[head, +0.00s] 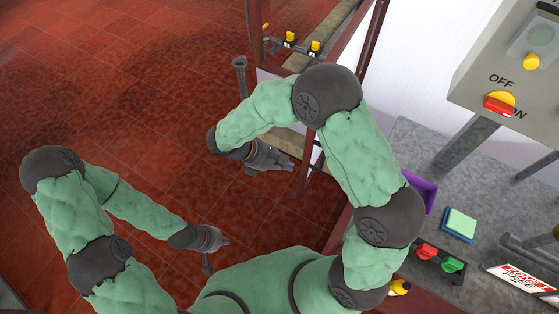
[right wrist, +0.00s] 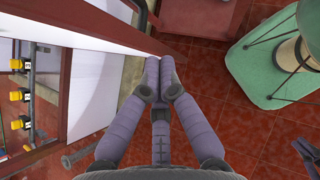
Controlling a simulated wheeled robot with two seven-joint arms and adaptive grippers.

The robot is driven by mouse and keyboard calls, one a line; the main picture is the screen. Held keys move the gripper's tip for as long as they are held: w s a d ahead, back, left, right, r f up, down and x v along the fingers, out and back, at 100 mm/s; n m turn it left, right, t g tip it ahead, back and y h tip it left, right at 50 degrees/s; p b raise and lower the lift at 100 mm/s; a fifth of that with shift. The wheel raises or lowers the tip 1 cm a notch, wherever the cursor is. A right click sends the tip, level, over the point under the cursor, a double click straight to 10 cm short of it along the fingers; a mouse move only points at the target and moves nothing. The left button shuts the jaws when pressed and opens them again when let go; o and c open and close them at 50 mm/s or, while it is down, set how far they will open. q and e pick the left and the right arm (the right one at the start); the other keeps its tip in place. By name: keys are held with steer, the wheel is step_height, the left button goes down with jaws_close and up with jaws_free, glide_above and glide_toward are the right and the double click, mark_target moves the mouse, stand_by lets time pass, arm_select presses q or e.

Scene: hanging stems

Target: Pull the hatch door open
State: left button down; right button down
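My right gripper (head: 272,158) is beside the dark red frame (head: 308,160), above the tiled floor. In the right wrist view its fingers (right wrist: 160,68) are drawn together, their tips side by side. The long white edge of a panel (right wrist: 110,36) passes close behind these tips; I cannot tell whether they touch it. This panel may be the hatch door, but I see no clear handle or hinge. My left gripper (head: 212,240) hangs low over the floor at the left, apart from everything; its finger opening is too small to judge.
A grey bench (head: 455,190) at the right carries a purple bin (head: 422,190), a green-topped block (head: 459,223) and red and green buttons. A grey switch box (head: 510,70) stands above it. The red floor (head: 130,100) is clear at left.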

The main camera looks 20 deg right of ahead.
mark_target(304, 169)
steer(key=d+f, duration=0.1)
steer(key=d, duration=0.1)
steer(key=s+d+f+b, duration=0.1)
steer(key=d+f, duration=0.1)
steer(key=d, duration=0.1)
steer(key=shift+s+d+f+b, duration=0.15)
steer(key=shift+d+f+b, duration=0.05)
steer(key=shift+d+b, duration=0.15)
steer(key=shift+s+d, duration=0.15)
steer(key=shift+d, duration=0.5)
steer(key=shift+r, duration=0.1)
steer(key=s+d+n+t, duration=0.1)
steer(key=s+d, duration=0.9)
steer(key=d, duration=0.4)
steer(key=shift+s, duration=0.3)
